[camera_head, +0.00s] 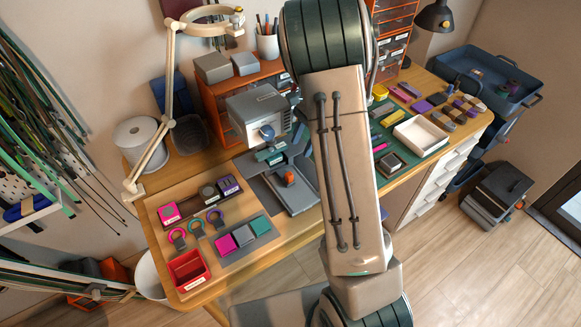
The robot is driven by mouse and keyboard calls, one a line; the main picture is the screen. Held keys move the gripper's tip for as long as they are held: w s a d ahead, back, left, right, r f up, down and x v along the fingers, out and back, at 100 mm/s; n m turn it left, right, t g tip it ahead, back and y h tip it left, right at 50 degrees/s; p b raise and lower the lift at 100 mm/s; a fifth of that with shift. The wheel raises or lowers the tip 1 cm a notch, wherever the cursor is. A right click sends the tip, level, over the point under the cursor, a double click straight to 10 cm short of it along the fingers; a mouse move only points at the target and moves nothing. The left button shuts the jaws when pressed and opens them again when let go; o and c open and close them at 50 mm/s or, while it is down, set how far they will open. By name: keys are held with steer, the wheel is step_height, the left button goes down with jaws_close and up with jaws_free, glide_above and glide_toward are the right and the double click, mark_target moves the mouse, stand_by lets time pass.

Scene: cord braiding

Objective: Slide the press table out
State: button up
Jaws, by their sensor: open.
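The press (250,104) is a grey machine with a blue round part on its front, standing at the back middle of the workbench. Below it, a flat grey plate that looks like the press table (297,200) reaches toward the bench's front edge. A small orange piece (289,179) sits on this plate. My arm crosses the picture just right of the press and hides the plate's right side and part of the bench. My gripper does not show; it is outside the picture or behind my arm.
A wooden tray with a red bin (188,270) and colored blocks lies left of the plate. A lamp arm (166,100) rises at the back left. Right of my arm are a green mat (432,138) and a white tray (420,134). A blue cart (482,72) stands at far right.

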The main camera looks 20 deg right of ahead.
mark_target(289, 174)
steer(key=x, duration=1)
steer(key=shift+a+f, duration=0.1)
steer(key=shift+f, duration=0.1)
